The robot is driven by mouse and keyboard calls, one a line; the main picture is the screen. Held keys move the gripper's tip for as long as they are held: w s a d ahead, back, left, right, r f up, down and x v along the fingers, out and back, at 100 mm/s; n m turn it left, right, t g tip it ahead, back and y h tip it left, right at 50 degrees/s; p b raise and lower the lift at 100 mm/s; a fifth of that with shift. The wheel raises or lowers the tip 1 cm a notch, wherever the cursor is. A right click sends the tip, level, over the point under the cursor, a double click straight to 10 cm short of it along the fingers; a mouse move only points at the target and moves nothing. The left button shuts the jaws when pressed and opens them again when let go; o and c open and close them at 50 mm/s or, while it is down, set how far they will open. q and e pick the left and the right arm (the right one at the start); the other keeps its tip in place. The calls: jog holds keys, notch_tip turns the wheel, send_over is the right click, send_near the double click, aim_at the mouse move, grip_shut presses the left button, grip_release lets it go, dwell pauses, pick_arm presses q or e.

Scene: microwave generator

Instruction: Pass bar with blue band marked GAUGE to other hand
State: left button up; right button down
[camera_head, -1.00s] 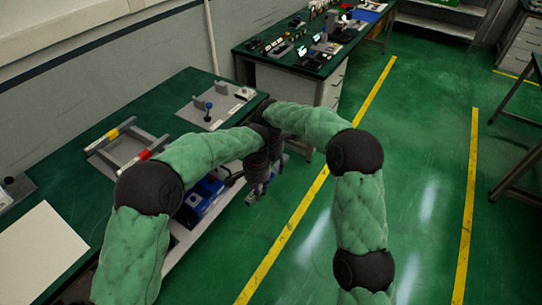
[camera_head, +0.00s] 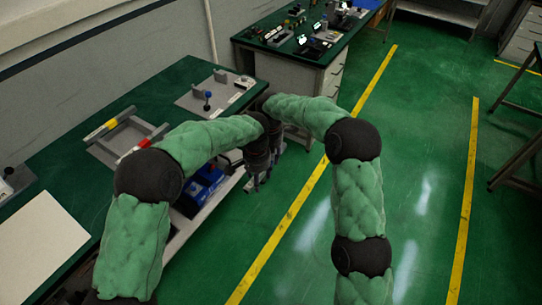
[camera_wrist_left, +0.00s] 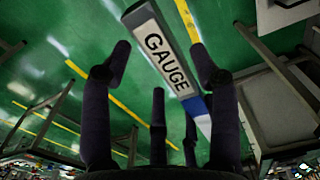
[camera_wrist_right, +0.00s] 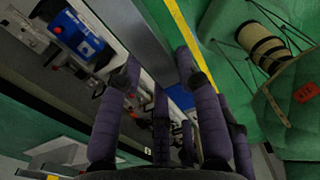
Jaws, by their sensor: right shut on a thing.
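The bar marked GAUGE (camera_wrist_left: 168,52) shows in the left wrist view, tilted, with a white label and a blue band (camera_wrist_left: 195,106) toward its lower right end. My left gripper (camera_wrist_left: 161,62) has its fingers spread apart, with the bar in the space before them; I cannot tell whether they touch it. My right gripper (camera_head: 263,176) is close beside the left one in the head view, past the table's right edge, and is shut on the bar. In the head view the wrists and fingers overlap and hide the bar. A blue patch shows between the right gripper's fingers (camera_wrist_right: 158,64).
A grey rack (camera_head: 150,128) on the green table holds bars with yellow (camera_head: 101,129) and red (camera_head: 133,151) bands. A grey plate (camera_head: 228,99) with a blue-knobbed post stands farther back. A white sheet (camera_head: 38,245) lies in front. Open floor is to the right.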

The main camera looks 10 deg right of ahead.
pick_arm(q)
notch_tip(320, 180, up, 7)
jog(key=shift+w+a, duration=0.1)
jog(key=a+f, duration=0.9)
jog(key=f, duration=0.6)
jog(key=s+f+n+h, duration=0.3)
jog(key=s+f, duration=0.3)
jog(key=f, duration=0.3)
jog(key=s+a+f+n, duration=0.2)
jog(key=s+f+n, duration=0.1)
jog(key=s, duration=0.7)
jog(key=s+a+f+n+h, duration=0.1)
jog(key=s+f+n, duration=0.3)
jog(key=s, duration=0.6)
jog(key=shift+s+a+f+n, duration=0.15)
jog(key=shift+a+f+n, duration=0.2)
jog(key=shift+a, duration=0.55)
